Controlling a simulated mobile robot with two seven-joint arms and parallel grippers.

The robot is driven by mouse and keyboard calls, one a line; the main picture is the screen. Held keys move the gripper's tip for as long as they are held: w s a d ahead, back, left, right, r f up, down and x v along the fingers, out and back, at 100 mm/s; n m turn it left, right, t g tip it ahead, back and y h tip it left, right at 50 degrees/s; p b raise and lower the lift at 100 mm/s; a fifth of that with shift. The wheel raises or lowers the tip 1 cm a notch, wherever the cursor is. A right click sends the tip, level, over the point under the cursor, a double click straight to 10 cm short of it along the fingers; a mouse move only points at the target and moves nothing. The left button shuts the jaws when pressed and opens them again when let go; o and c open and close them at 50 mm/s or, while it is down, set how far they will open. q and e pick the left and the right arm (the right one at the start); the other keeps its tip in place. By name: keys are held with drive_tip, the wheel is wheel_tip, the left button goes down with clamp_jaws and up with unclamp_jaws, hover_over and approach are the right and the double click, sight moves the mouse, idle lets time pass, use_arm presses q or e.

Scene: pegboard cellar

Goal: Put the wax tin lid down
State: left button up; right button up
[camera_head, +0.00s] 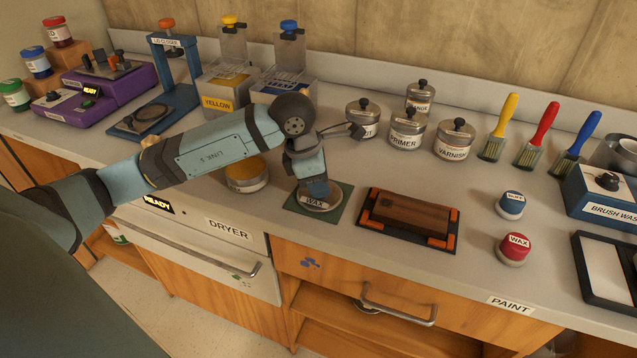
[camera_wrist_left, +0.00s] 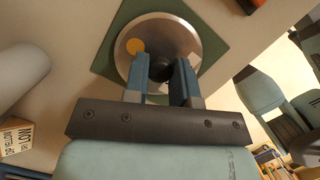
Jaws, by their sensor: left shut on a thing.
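The wax tin lid (camera_head: 322,206) is a round metal lid with a WAX label, at the green square mat (camera_head: 344,192) on the counter. In the left wrist view the lid (camera_wrist_left: 185,38) shows a black knob and an orange dot, and lies over the green mat (camera_wrist_left: 215,22). My left gripper (camera_head: 318,187) points down at the lid. Its blue fingers (camera_wrist_left: 162,78) are shut on the knob. I cannot tell whether the lid touches the mat. My right gripper is not in view.
An open tin (camera_head: 246,184) stands left of the mat, and a brown block on a dark tray (camera_head: 402,239) lies to the right. Several lidded tins, including PRIMER (camera_head: 406,135), stand behind.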

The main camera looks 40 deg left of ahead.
sight(303, 195)
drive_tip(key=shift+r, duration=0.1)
use_arm(q)
drive_tip(key=shift+f, duration=0.1)
drive_tip(key=shift+f, duration=0.15)
drive_tip(key=o, duration=0.9)
drive_tip(key=shift+r, duration=0.3)
drive_tip(key=p+v, duration=0.1)
drive_tip(key=v, duration=1)
drive_tip(key=shift+a+r, duration=0.15)
drive_tip(key=shift+r, duration=0.25)
